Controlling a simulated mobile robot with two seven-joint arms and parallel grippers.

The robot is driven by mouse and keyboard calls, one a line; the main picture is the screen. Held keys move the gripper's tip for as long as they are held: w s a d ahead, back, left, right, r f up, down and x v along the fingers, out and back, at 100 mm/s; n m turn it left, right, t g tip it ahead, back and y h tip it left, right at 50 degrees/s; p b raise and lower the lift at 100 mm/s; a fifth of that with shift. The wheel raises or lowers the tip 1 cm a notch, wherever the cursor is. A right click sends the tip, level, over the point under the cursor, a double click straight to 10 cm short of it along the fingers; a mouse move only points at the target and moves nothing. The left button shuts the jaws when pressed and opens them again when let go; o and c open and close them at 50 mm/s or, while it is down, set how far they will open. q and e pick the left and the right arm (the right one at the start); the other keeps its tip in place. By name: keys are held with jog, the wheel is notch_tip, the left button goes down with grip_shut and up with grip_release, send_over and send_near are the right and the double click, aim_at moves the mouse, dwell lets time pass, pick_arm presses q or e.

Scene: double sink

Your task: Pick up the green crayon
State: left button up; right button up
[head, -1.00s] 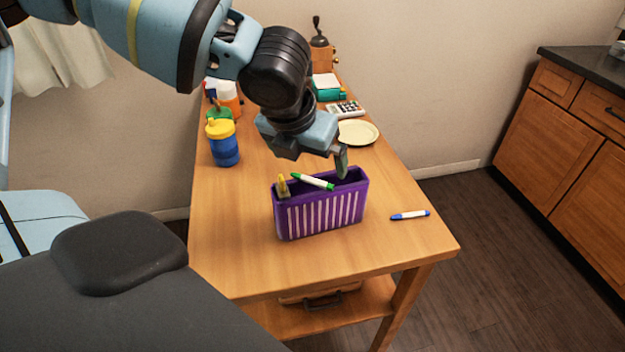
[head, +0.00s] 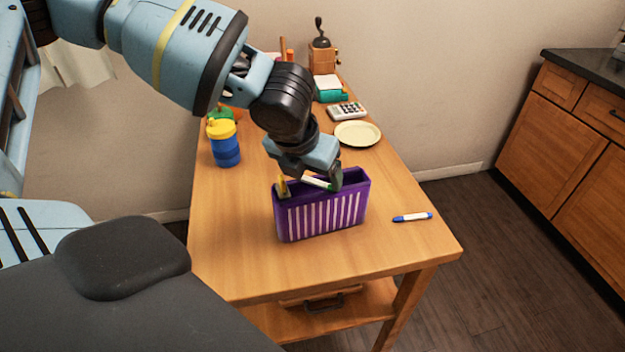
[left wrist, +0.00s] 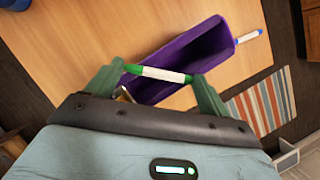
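The green crayon (head: 318,183), white in the middle with green ends, lies across the top of the purple basket (head: 320,216). It also shows in the left wrist view (left wrist: 162,74), in front of the basket's dark opening (left wrist: 190,60). My left gripper (head: 312,181) is low over the basket. In the left wrist view its fingers (left wrist: 158,80) are wide apart, one near each end of the crayon. The crayon's ends are partly hidden by the gripper in the head view. My right gripper is not in view.
A blue and white marker (head: 412,217) lies on the table (head: 385,255) right of the basket. A yellow item (head: 282,184) stands in the basket's left end. A blue cup with a yellow lid (head: 224,143), a plate (head: 357,134) and a calculator (head: 346,111) are farther back. The front of the table is clear.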

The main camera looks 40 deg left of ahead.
pick_arm(q)
jog(key=shift+c, duration=0.5)
jog(key=shift+r, duration=0.15)
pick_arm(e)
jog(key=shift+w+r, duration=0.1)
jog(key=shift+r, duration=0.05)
pick_arm(q)
jog(key=s+d+r+p, duration=0.2)
jog(key=s+p, duration=0.2)
jog(key=s, duration=0.3)
jog(key=s+d+r+p, duration=0.2)
jog(key=s+d+p, duration=0.1)
jog(key=s, duration=0.5)
jog(key=shift+d+r+p, duration=0.15)
jog(key=shift+r+p, duration=0.25)
jog(key=shift+p, duration=0.1)
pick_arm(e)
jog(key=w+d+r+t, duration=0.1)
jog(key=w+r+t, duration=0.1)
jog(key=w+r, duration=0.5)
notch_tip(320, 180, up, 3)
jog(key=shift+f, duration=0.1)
pick_arm(q)
jog(key=shift+f, duration=0.1)
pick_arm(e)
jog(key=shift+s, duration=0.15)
